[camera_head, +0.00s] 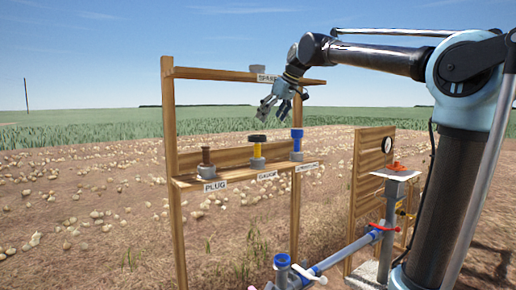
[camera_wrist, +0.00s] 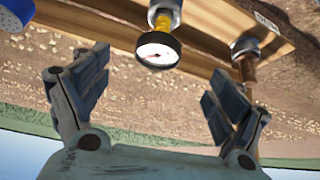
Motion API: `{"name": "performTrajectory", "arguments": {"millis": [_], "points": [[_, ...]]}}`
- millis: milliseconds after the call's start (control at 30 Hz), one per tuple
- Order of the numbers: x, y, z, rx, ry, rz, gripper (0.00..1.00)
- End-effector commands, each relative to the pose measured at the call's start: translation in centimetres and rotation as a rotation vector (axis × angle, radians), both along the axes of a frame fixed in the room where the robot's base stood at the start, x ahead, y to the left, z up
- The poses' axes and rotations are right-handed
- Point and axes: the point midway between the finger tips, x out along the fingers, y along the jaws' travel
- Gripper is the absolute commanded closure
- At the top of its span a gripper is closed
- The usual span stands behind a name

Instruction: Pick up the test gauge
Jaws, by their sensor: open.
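The test gauge (camera_head: 257,147), with a black round head on a yellow stem, stands upright in a grey holder above the GAUGE label on the wooden rack's lower shelf. In the wrist view the gauge (camera_wrist: 158,50) shows its white dial near the top middle, beyond the fingertips and roughly centred between them. My gripper (camera_head: 271,114) hangs above the shelf, over and slightly right of the gauge in the head view. In the wrist view its two fingers (camera_wrist: 155,88) are spread wide with nothing between them. The fingers appear apart from the gauge.
A brown plug (camera_head: 206,158) stands left of the gauge and a blue-topped piece (camera_head: 296,140) stands right of it. The upper shelf (camera_head: 225,74) with a grey holder (camera_head: 257,70) is close to my gripper. A panel with a dial (camera_head: 387,146) and pipework (camera_head: 345,247) stand at right.

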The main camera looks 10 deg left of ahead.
Motion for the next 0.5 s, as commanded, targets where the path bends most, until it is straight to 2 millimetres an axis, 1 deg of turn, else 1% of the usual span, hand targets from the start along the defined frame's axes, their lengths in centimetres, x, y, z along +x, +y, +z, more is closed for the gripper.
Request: {"name": "performTrajectory", "arguments": {"millis": [33, 300, 400, 500], "points": [[0.2, 0.5, -0.8, 0.000, 0.000, 0.001, 0.12], [1.5, 2.7, -4.8, 0.000, 0.000, 0.000, 0.12], [1.9, 3.4, -6.1, 0.000, 0.000, -0.001, 0.12], [2.2, 3.9, -7.0, 0.000, 0.000, -0.001, 0.12]]}}
